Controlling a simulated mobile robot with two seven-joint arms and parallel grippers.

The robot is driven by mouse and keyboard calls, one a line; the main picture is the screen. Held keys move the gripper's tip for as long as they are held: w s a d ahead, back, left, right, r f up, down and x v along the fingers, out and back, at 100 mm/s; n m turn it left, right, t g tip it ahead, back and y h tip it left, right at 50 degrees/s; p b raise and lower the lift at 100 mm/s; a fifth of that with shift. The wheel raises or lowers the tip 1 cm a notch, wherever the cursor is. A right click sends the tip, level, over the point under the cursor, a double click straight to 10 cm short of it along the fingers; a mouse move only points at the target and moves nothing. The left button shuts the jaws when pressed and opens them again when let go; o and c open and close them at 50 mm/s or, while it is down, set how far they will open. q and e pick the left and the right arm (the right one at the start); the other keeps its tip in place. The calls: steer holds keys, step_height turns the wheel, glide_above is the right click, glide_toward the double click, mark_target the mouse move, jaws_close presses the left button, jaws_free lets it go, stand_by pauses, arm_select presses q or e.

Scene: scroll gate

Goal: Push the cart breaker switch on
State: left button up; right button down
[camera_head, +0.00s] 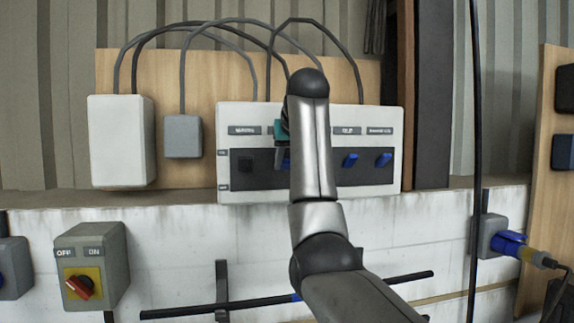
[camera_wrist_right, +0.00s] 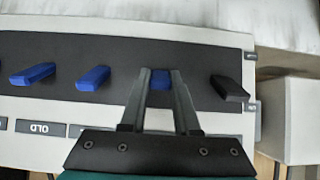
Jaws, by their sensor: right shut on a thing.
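The breaker panel (camera_head: 310,196) is a white box with a dark strip, carrying a row of switches. A black switch (camera_head: 246,165) is at its left and two blue switches (camera_head: 350,160) (camera_head: 384,160) are at its right. My right gripper (camera_head: 283,158) is at the panel, partly hidden by my forearm. In the right wrist view, which is upside down, it is shut on a blue switch (camera_wrist_right: 160,80) beside the black one (camera_wrist_right: 230,88). The label of the held switch is hidden, so I cannot tell whether it is the cart breaker. My left gripper is not in view.
A white box (camera_head: 122,140) and a small grey box (camera_head: 183,136) are left of the panel, with cables looping above. A red-handled OFF/ON rotary switch (camera_head: 80,288) is at lower left. A blue plug (camera_head: 508,243) is at right, behind a hanging black cable (camera_head: 476,120).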

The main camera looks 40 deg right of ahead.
steer(key=shift+w+d+r+g+y, duration=0.1)
steer(key=shift+r+g+y, duration=0.15)
steer(key=shift+g, duration=0.25)
steer(key=shift+g+y, duration=0.25)
steer(key=shift+g, duration=0.15)
steer(key=shift+w, duration=0.1)
steer(key=c, duration=0.6)
jaws_free()
steer(key=shift+c, duration=0.2)
steer(key=shift+r, duration=0.15)
steer(key=b+v, duration=0.3)
steer(key=v, duration=1.2)
steer(key=shift+b, duration=0.4)
